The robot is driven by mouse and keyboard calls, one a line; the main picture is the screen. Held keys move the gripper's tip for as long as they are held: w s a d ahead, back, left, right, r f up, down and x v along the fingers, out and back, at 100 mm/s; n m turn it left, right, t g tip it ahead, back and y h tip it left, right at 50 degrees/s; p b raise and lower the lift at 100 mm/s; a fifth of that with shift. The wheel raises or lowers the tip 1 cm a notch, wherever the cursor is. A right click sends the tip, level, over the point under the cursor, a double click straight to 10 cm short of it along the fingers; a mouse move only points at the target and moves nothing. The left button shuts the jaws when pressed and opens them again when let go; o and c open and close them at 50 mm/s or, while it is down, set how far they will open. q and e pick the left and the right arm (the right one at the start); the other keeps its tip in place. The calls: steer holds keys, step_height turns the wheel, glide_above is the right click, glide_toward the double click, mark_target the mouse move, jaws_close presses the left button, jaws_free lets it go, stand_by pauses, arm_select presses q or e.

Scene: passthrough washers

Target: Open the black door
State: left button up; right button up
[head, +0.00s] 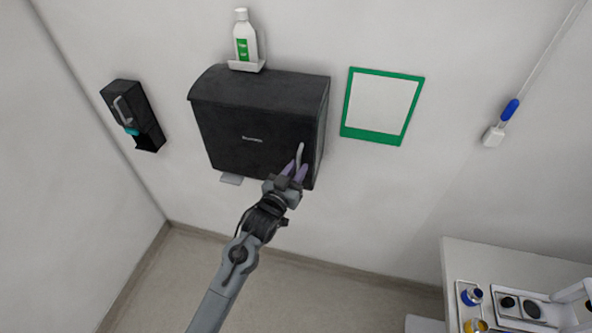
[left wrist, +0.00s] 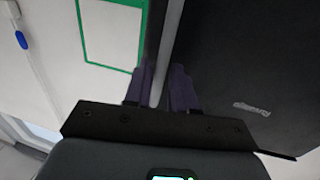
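The black door (head: 235,148) is the front of a dark box mounted on the wall, and it looks closed. A pale upright handle (head: 299,155) is on its right side. In the left wrist view the door (left wrist: 245,60) fills the right side and the handle (left wrist: 170,38) runs down the middle. My left gripper (head: 296,171) is at the handle's lower part, its two purple fingers apart, one on each side of it. In the left wrist view the gripper (left wrist: 160,80) straddles the handle; firm contact is not clear. My right gripper is not in view.
A white bottle (head: 245,40) stands on a small holder above the box. A black dispenser (head: 134,115) hangs to the left, a green-framed panel (head: 381,105) to the right. A white table (head: 475,258) with small containers is at lower right.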

arm_select(q)
jaws_close()
steer(key=shift+s+a, duration=0.1)
